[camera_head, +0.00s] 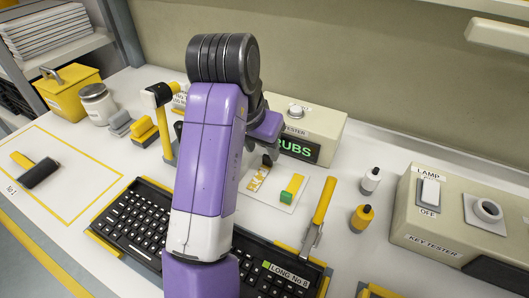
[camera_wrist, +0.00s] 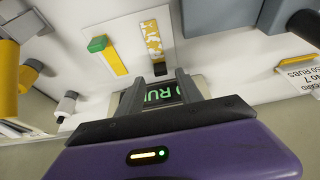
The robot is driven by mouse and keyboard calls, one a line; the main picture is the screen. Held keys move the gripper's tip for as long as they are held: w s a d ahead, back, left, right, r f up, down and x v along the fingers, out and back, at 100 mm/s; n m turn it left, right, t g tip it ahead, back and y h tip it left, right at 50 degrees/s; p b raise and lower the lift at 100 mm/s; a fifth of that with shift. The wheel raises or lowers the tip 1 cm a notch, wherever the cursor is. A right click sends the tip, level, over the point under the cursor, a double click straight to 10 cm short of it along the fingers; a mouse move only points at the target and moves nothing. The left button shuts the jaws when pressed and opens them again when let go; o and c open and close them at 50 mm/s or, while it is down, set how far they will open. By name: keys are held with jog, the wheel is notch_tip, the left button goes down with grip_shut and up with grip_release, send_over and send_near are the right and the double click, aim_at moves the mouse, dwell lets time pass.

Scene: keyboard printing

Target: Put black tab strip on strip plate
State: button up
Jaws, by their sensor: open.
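The black tab strip, patterned yellow and white, lies on a pale plate in the head view (camera_head: 258,179). It also shows in the wrist view (camera_wrist: 152,38), with its black tab (camera_wrist: 160,68) just beyond my fingertips. The plate (camera_head: 281,206), seemingly the strip plate, also carries a plain yellow strip with a green tab (camera_head: 287,196), to the right of the patterned one. My gripper (camera_wrist: 160,82) is open, with nothing between its fingers; the tab appears apart from them. In the head view my arm hides part of the gripper and the area left of the plate.
The tester box with a green-lettered display (camera_head: 298,150) stands close behind the plate. A black keyboard (camera_head: 139,222) lies in front. The yellow-outlined mat (camera_head: 75,195) has free room.

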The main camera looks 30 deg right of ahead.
jog(key=v, duration=0.7)
jog(key=shift+p, duration=0.4)
jog(key=shift+w+d, duration=0.1)
dwell(0.6)
